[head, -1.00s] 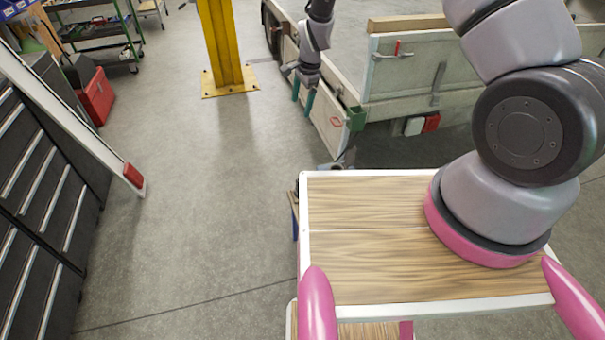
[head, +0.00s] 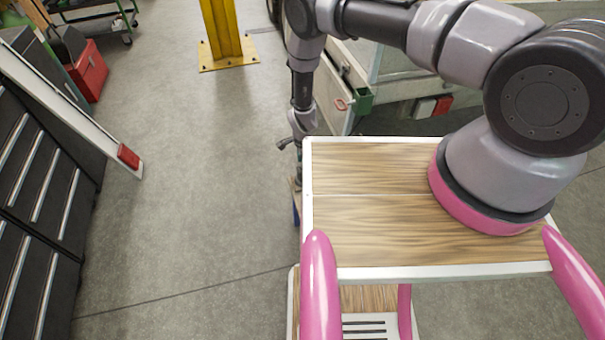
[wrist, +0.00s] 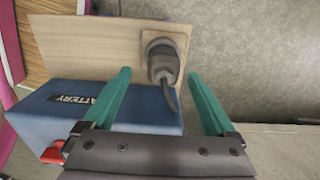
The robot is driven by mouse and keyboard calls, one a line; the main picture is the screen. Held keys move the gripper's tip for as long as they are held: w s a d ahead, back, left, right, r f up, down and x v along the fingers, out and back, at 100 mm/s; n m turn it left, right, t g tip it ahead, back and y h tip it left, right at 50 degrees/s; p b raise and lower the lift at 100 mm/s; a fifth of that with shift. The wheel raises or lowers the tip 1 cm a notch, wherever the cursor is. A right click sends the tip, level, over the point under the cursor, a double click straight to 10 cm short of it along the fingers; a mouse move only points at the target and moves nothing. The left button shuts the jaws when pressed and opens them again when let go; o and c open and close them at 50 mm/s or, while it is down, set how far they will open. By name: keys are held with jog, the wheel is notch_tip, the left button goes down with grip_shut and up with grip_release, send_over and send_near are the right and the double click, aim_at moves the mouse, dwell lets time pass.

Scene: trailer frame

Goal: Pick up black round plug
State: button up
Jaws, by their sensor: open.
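The black round plug (wrist: 163,60) sits on a square pale plate on an upright wooden board (wrist: 95,45) in the wrist view. Its dark cable hangs down from it between my fingers. My gripper (wrist: 158,74) is open, with one teal finger on each side of the plug's line and nothing held. The plug is a little beyond the fingertips; I cannot tell whether they touch it. In the head view my wrist hangs down beside the left edge of the wood-topped cart, and the fingers and plug are hidden.
A blue battery box (wrist: 50,115) with a red clamp (wrist: 53,152) stands under the board, close to the left finger. The cart top (head: 400,170) is bare. Dark drawers (head: 40,200) line the left; the floor (head: 190,190) between is clear.

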jog(key=f, duration=0.5)
jog(key=shift+w+f, duration=0.2)
jog(key=shift+f, duration=0.2)
jog(key=c, duration=0.9)
